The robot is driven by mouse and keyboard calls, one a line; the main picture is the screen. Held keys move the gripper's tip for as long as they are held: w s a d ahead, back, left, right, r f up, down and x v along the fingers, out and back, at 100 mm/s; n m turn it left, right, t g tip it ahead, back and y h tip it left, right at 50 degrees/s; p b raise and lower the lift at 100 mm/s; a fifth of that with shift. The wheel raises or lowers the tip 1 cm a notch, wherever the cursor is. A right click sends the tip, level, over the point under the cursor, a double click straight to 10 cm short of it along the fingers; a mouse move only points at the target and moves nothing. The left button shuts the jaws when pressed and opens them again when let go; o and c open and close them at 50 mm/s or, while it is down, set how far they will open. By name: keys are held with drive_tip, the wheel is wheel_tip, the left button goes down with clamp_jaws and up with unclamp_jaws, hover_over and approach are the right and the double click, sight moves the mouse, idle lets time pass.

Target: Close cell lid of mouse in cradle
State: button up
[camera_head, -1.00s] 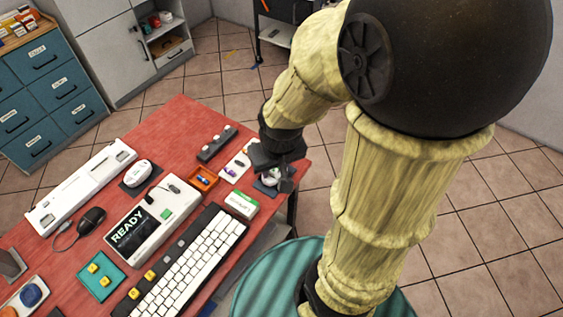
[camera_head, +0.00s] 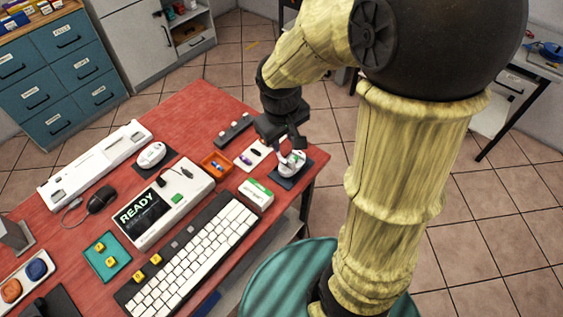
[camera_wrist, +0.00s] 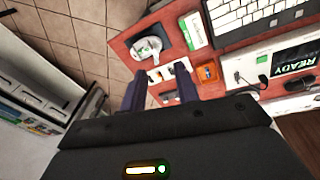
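A white mouse (camera_head: 292,163) sits in a dark cradle (camera_head: 284,181) near the right end of the red table. In the wrist view the mouse (camera_wrist: 147,47) shows a pale shell with a greenish-grey part on top. I cannot tell clearly how its cell lid stands. My gripper (camera_head: 291,146) is just above and behind the mouse and partly covers it in the head view. In the wrist view my gripper (camera_wrist: 161,68) has its two dark fingers apart, with nothing between them. The fingertips are beside the mouse in the picture; contact is not clear.
Near the cradle are a white card with small items (camera_head: 253,155), an orange tray (camera_head: 215,164) and a green-and-white box (camera_head: 256,193). A keyboard (camera_head: 195,255), a READY device (camera_head: 160,205) and another white mouse (camera_head: 151,155) lie left. Floor is open beyond the table's right edge.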

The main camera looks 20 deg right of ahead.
sight(283, 160)
drive_tip(key=w+n, duration=0.1)
drive_tip(key=w+a+n+b, duration=0.1)
drive_tip(key=w, duration=0.1)
drive_tip(key=w+f+n+h+b, duration=0.1)
drive_tip(key=w, duration=0.1)
drive_tip(key=shift+w+a, duration=0.25)
drive_tip(key=shift+a, duration=0.1)
drive_tip(key=b+x, duration=0.2)
drive_tip(key=x, duration=1.5)
drive_tip(key=shift+s+d+f, duration=0.1)
drive_tip(key=shift+d+f, duration=0.1)
drive_tip(key=shift+c, duration=0.4)
clamp_jaws()
